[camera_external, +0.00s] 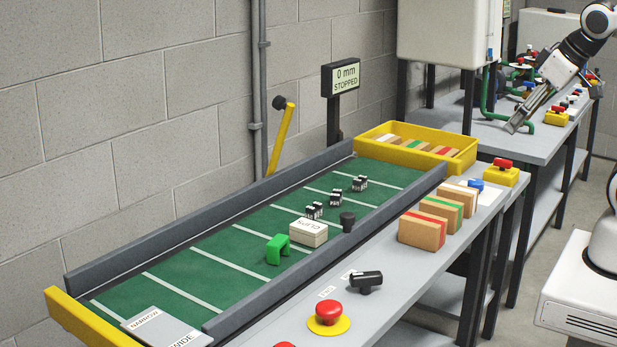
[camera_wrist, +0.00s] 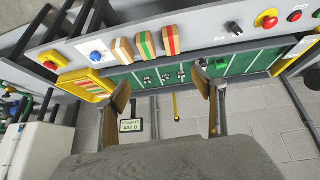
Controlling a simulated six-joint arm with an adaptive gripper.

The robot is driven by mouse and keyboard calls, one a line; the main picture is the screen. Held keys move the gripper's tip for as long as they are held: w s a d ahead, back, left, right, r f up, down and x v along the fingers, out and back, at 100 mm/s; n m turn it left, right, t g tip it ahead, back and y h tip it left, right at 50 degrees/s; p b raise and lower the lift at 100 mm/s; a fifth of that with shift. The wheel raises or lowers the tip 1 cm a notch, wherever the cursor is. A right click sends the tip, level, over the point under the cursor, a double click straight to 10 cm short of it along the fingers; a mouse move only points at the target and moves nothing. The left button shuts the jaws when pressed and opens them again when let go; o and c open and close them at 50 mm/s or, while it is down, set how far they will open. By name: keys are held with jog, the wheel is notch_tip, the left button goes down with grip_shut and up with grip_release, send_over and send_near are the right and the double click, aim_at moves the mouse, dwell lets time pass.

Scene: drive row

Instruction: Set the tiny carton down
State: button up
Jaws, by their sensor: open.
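A small white carton lettered CLIPS (camera_external: 308,233) lies on the green belt (camera_external: 228,267), beside a green bracket-like block (camera_external: 278,249). I cannot make the carton out in the wrist view, where a finger covers part of the belt. My gripper (camera_external: 521,124) is far from it, at the right above the back bench. In the wrist view my gripper (camera_wrist: 165,105) has its fingers wide apart with nothing between them.
Several small black items (camera_external: 335,198) lie on the belt. Striped boxes (camera_external: 422,230) stand on the ledge. A yellow tray (camera_external: 385,149) holds more boxes at the far end. The display (camera_external: 346,77) reads 0 mm STOPPED.

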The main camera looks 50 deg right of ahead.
jog(key=shift+g+y, duration=0.3)
jog(key=shift+g, duration=0.2)
jog(key=s+f, duration=0.1)
jog(key=s+a, duration=0.1)
jog(key=s, duration=0.1)
jog(key=s+f, duration=0.1)
jog(key=shift+s+a+f, duration=0.2)
jog(key=shift+a+f, duration=0.15)
dwell(0.5)
